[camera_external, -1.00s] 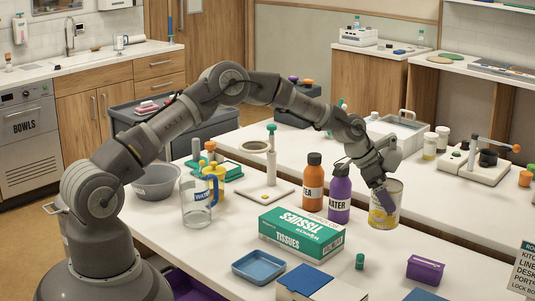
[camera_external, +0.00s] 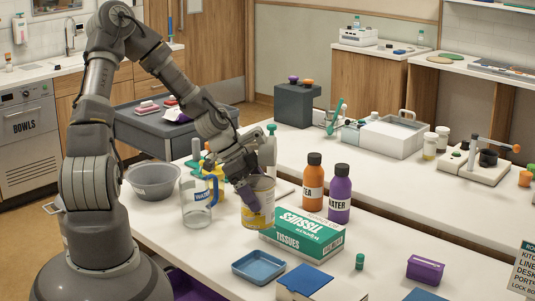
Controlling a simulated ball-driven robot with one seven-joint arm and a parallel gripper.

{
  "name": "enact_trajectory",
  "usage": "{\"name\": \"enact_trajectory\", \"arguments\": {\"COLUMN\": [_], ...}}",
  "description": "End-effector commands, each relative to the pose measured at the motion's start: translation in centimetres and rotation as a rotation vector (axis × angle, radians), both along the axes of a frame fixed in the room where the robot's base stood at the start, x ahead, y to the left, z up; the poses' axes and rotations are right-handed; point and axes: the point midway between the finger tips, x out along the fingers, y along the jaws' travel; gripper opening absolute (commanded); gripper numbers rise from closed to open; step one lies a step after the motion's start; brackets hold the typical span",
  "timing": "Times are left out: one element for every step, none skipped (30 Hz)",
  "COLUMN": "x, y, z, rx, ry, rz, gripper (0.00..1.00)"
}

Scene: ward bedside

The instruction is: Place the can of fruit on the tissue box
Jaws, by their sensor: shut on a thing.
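The can of fruit (camera_external: 261,212) is yellow and silver with an open-looking rim, and stands roughly upright in my gripper (camera_external: 250,192). My gripper is shut on the can at its left side, and its fingers partly cover it. The tissue box (camera_external: 302,233) is green and white and lies flat on the white table. The can is at the box's back left corner in the picture and overlaps its edge. I cannot tell whether the can touches the box or how high it is.
Orange (camera_external: 313,184) and purple (camera_external: 340,195) bottles stand right behind the box. A clear jug (camera_external: 196,204) stands left of the can. A blue tray (camera_external: 259,267) and a blue-topped box (camera_external: 307,279) lie in front. A small green bottle (camera_external: 359,261) stands right of them.

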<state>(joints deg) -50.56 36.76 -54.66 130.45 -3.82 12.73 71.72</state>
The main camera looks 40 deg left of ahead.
Motion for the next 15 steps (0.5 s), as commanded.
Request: {"name": "enact_trajectory", "arguments": {"x": [-0.3,-0.3,0.0,0.4,1.0,2.0,2.9,3.7,4.9,5.8,6.8,7.9,8.8,9.7,10.7], "y": [0.1,0.1,0.1,0.0,-0.1,-0.3,-0.4,-0.6,-0.8,-1.0,-1.1,-1.3,-1.4,-1.5,-1.7], "z": [0.0,0.0,-0.1,-0.2,-0.4,-0.5,-0.6,-0.7,-0.9,-0.9,-1.0,-1.1,-1.2,-1.3,-1.3], "rx": [0.000,0.000,0.000,0.000,0.000,-0.001,-0.001,-0.001,-0.001,-0.002,-0.001,-0.001,-0.002,-0.001,-0.002], "ry": [-0.001,-0.003,-0.004,-0.004,-0.004,-0.005,-0.005,-0.006,-0.005,-0.005,-0.005,-0.004,-0.004,-0.004,-0.003], "rz": [-0.002,-0.004,-0.006,-0.007,-0.008,-0.009,-0.008,-0.009,-0.008,-0.009,-0.008,-0.009,-0.008,-0.008,-0.007], "gripper": [0.34,0.34,0.34,0.34,0.34,0.34,0.34,0.34,0.34,0.34,0.34,0.34,0.34,0.34,0.34]}}
